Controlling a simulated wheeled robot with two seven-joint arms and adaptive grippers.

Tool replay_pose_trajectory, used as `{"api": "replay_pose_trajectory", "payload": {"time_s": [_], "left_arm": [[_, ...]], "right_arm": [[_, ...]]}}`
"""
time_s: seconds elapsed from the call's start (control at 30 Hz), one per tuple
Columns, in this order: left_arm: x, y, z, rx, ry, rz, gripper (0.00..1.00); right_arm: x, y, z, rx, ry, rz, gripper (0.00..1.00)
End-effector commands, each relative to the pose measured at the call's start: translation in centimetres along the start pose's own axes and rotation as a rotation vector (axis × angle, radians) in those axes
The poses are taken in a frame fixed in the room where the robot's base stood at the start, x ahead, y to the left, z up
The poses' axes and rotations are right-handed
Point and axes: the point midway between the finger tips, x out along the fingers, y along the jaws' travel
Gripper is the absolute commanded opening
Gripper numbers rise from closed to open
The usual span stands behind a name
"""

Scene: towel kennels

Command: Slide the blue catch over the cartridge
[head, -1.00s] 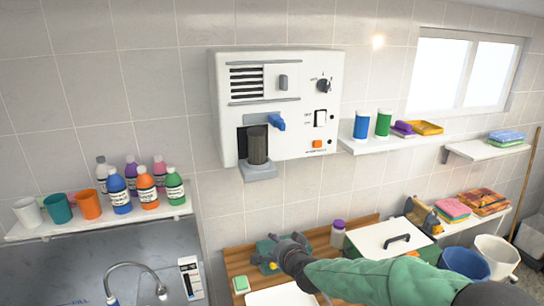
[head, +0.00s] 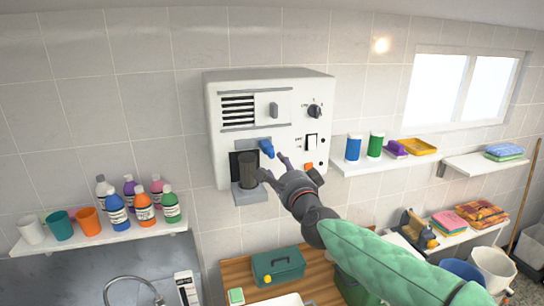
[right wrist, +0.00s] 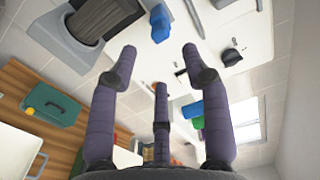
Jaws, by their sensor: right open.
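The blue catch (head: 266,148) is on the front of the white wall unit (head: 222,150), just right of the cartridge's bay. The dark cartridge (head: 247,170) stands upright in the bay on a grey ledge (head: 250,197). My right gripper (head: 271,167) is open and empty, just below and right of the catch, apart from it. In the right wrist view the catch (right wrist: 159,22) shows ahead between the spread fingers, with the cartridge (right wrist: 98,20) to its left. My left gripper is not in view.
The unit also has a dial (head: 315,111), a rocker switch (head: 312,141) and an orange button (head: 309,167), partly behind my gripper. A shelf with blue and green canisters (head: 375,145) is at right. A bottle shelf (head: 100,243) is at lower left.

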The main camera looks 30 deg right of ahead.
Motion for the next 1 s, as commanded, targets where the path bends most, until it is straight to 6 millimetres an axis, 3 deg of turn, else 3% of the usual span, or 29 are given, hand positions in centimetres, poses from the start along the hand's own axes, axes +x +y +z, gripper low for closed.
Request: {"api": "replay_pose_trajectory", "payload": {"time_s": [0.2, 0.4, 0.6, 0.9, 0.93, 1.0], "left_arm": [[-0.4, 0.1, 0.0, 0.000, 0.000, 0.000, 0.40], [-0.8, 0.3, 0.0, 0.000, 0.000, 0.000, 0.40], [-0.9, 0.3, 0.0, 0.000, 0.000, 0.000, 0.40], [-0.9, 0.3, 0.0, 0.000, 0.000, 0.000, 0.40], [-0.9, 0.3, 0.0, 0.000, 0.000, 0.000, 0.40], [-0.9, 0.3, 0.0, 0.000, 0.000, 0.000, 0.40]], "right_arm": [[4.0, 0.0, 0.0, -0.001, 0.000, 0.003, 0.48], [6.5, 0.0, 0.0, -0.001, 0.000, 0.001, 0.48], [7.6, -0.1, 0.0, -0.001, 0.000, 0.000, 0.48], [7.8, 0.0, 0.0, -0.001, 0.000, 0.000, 0.48], [7.8, 0.0, 0.0, -0.001, 0.000, 0.000, 0.45], [7.8, 0.0, 0.0, -0.001, 0.000, 0.000, 0.25]]}}
